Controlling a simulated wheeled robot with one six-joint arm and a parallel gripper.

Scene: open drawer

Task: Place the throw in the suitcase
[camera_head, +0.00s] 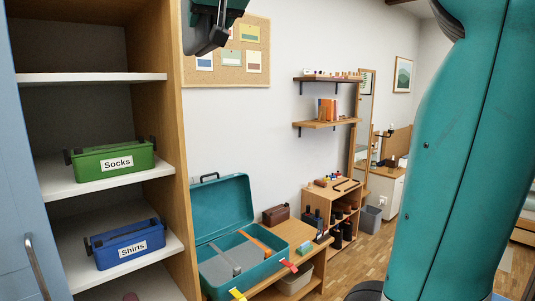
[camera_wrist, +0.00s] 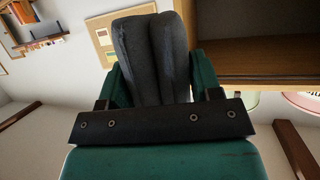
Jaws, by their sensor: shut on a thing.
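The throw (camera_wrist: 150,55) is a dark grey folded cloth, held between the two green fingers of my gripper (camera_wrist: 153,75) in the wrist view. My gripper is shut on it. In the head view only a part of my gripper shows at the top edge, with a dark shape below it. The suitcase (camera_head: 222,205) is teal and stands open on a low wooden bench, its lid raised at the back. Its grey inside shows straps, one of them orange. The throw is well above the suitcase and apart from it.
To the left, an open cupboard holds a green "Socks" bin (camera_head: 113,161) and a blue "Shirts" bin (camera_head: 125,246). A brown case (camera_head: 276,214) stands on the bench right of the suitcase. Wall shelves (camera_head: 327,124) and a wooden rack are further right. My arm blocks the right side.

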